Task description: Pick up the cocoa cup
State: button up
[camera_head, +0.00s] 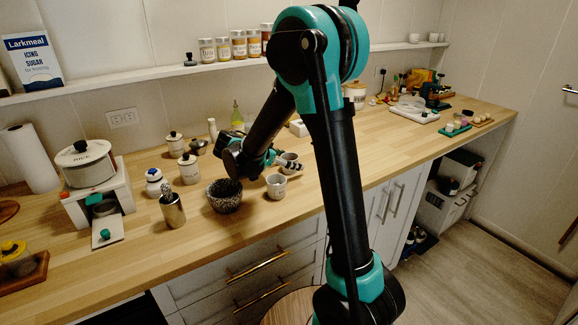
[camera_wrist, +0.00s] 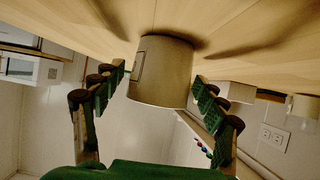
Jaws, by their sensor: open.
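A plain beige-grey cup (camera_wrist: 162,72) with a small framed mark on its side stands on the wooden counter. It fills the space between my gripper's (camera_wrist: 158,98) two open fingers in the wrist view, which shows the scene upside down. The fingers lie on either side of it, with no clear grip on it. In the head view my gripper (camera_head: 287,167) reaches right, low over the counter, and partly hides this pale cup (camera_head: 289,158). A second speckled cup (camera_head: 276,187) stands just in front. I cannot read a cocoa label on either cup.
A dark speckled bowl (camera_head: 224,197) stands left of the cups, under my wrist. The counter to the right of the cups is mostly clear.

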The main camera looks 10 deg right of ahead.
jog(key=x, duration=0.3)
jog(key=shift+d+f, duration=0.1)
jog(key=shift+d, duration=0.05)
jog(key=c, duration=1.4)
